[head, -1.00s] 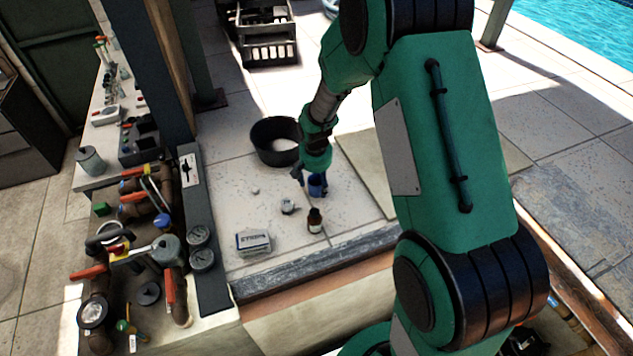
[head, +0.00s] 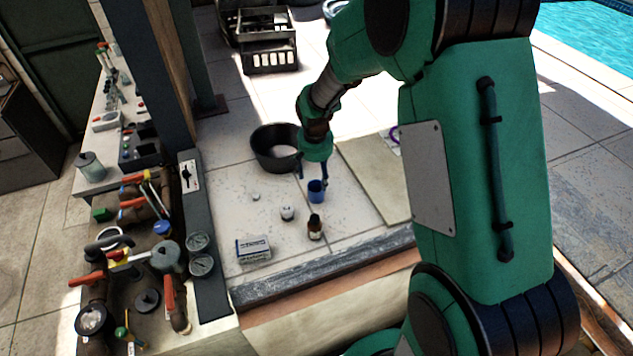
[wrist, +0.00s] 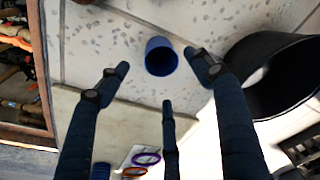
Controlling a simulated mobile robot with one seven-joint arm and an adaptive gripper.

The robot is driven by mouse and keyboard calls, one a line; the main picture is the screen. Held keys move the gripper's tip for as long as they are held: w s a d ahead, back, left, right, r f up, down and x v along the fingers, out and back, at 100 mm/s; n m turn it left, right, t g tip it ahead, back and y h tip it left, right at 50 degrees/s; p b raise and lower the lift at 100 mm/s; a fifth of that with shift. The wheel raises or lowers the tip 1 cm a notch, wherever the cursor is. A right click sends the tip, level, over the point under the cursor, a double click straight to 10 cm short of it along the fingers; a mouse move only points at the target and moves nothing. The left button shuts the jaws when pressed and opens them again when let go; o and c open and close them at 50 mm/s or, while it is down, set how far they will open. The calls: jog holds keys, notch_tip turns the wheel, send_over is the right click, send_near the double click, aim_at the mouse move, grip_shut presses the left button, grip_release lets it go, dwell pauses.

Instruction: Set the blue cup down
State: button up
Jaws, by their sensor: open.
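The blue cup (head: 316,191) stands upright on the pale tiled floor, in front of the black tub and behind the brown bottle. It also shows in the wrist view (wrist: 161,57), with its dark opening towards the camera. My gripper (head: 313,177) is just above and behind the cup. In the wrist view my gripper (wrist: 156,77) has its fingers spread wide, with gaps on both sides of the cup. It is open and holds nothing.
A black tub (head: 262,150) stands close behind and left of the cup. A brown bottle (head: 315,229), a small white-grey item (head: 287,213) and a labelled box (head: 253,248) are nearby. A flat beige slab (head: 372,178) lies to the right. A bench with pipes and gauges is at left.

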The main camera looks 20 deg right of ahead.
jog(key=shift+s+a+r, duration=0.1)
jog(key=shift+s+r, duration=0.05)
jog(key=shift+r, duration=0.8)
jog(key=shift+s+r, duration=0.1)
jog(key=shift+r, duration=0.8)
jog(key=shift+r, duration=0.15)
jog(key=s+a+r+n+t, duration=0.1)
jog(key=s+a+r, duration=0.1)
jog(key=s+r, duration=0.6)
jog(key=s+a+r+n+t, duration=0.1)
jog(key=s+r, duration=0.4)
jog(key=r, duration=0.5)
jog(key=s+a+r+n+t, duration=0.1)
jog(key=s+r, duration=0.2)
jog(key=s, duration=0.6)
jog(key=s+a+r+n+t, duration=0.1)
jog(key=s+a+r, duration=0.1)
jog(key=s, duration=0.8)
jog(key=shift+s+r+n+y, duration=0.3)
jog(key=shift+r+y, duration=0.1)
jog(key=shift+r, duration=0.4)
